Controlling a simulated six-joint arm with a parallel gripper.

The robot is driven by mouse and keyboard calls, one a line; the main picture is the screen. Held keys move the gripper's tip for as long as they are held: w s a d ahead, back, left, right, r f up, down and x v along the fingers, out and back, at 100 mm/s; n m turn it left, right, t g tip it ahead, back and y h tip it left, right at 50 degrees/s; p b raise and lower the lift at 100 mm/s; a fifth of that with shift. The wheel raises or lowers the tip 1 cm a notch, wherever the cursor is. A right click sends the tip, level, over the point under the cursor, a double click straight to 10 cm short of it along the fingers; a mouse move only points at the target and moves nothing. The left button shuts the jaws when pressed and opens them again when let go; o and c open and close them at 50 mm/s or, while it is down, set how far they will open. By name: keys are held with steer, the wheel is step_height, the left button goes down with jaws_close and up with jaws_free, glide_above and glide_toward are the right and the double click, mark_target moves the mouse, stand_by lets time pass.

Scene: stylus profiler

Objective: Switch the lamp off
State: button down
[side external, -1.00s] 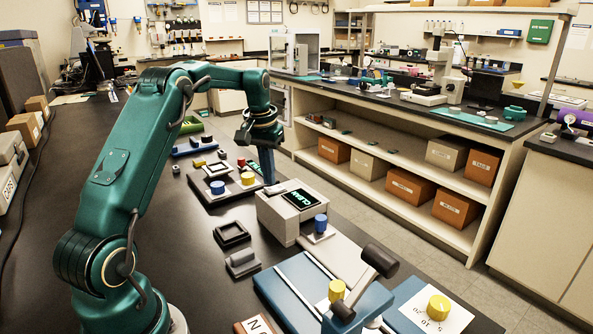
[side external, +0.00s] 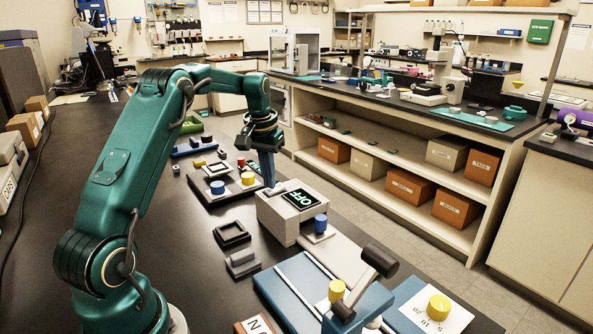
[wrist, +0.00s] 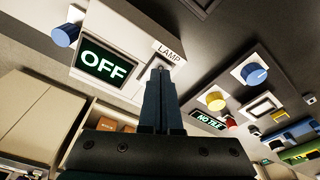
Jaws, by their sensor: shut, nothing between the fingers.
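The lamp unit (side external: 283,222) is a pale box with a dark display (side external: 298,199) on top that reads OFF in green. In the wrist view the OFF display (wrist: 103,64) sits left of a white LAMP label (wrist: 167,52). My gripper (side external: 270,185) is shut and empty, pointing down at the far end of the lamp unit. In the wrist view its fingertips (wrist: 160,72) are right by the LAMP label, against or just over a small fitting there. The fingers largely hide that fitting, and I cannot tell whether they touch it.
A blue knob (side external: 321,222) stands beside the lamp unit. A plate with a blue knob (side external: 217,187) and a yellow knob (side external: 248,178) lies beyond my gripper. A blue device with a dark-ended lever (side external: 380,260) is nearer. Bare black bench (side external: 190,290) lies left.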

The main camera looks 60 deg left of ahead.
step_height(320, 180, up, 7)
steer(key=shift+f, duration=0.15)
stand_by(0.6)
steer(key=shift+d, duration=0.1)
steer(key=s+d+r+m+t, duration=0.35)
steer(key=d+r, duration=0.65)
steer(key=d, duration=0.5)
steer(key=s+d+f+m, duration=0.1)
steer(key=s+d+f, duration=0.3)
steer(key=s, duration=0.3)
steer(key=s+d+f+m, duration=0.1)
steer(key=s+d+f, duration=0.3)
steer(key=s+f, duration=0.2)
steer(key=shift+s+d+f+h, duration=0.2)
steer(key=shift+s+h, duration=0.2)
steer(key=shift+s, duration=0.5)
